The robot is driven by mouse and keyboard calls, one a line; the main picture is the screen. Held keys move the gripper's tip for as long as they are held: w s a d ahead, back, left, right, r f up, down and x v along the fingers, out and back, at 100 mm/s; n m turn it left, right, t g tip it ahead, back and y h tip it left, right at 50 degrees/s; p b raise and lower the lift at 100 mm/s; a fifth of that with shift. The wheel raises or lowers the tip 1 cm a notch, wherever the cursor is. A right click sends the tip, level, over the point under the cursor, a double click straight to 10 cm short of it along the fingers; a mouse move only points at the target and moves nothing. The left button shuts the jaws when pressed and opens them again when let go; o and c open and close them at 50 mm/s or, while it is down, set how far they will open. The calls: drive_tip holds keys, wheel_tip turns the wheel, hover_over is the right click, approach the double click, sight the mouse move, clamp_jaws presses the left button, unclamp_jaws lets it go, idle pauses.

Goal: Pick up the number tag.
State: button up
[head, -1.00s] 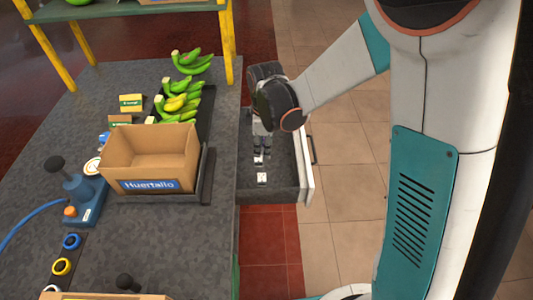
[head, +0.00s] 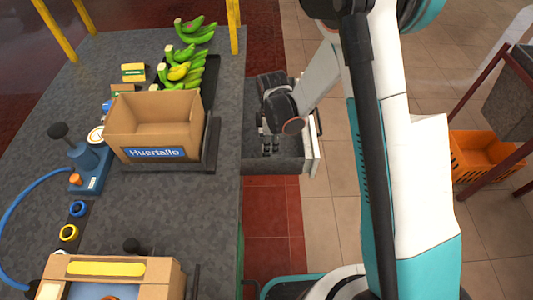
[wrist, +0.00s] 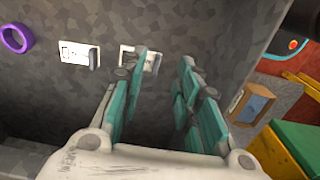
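Two small white tags lie on the dark grey floor of the open drawer (head: 312,160). In the wrist view, one white tag (wrist: 76,53) with dark marks lies left of my fingers. The other white tag (wrist: 151,60) lies beyond the fingertips, partly covered by the left finger. I cannot read a number on either one. My gripper (wrist: 164,66) is open and empty, its teal-padded fingers pointing down toward the drawer floor. In the head view my gripper (head: 270,151) is inside the drawer area, and I cannot make out the tags there.
A purple ring (wrist: 15,38) lies in the drawer left of the tags. Drawer walls stand close around my gripper. The worktop left of the drawer holds a cardboard box (head: 153,132), bananas (head: 181,72) and a blue tool (head: 88,166). An orange crate (head: 480,158) is at right.

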drive_tip(key=f+b, duration=0.1)
drive_tip(key=f, duration=0.1)
drive_tip(key=f+b, duration=0.1)
drive_tip(key=f, duration=0.2)
drive_tip(key=shift+w+a+f, duration=0.15)
drive_tip(key=shift+a+f, duration=0.05)
drive_tip(key=shift+r, duration=0.1)
clamp_jaws()
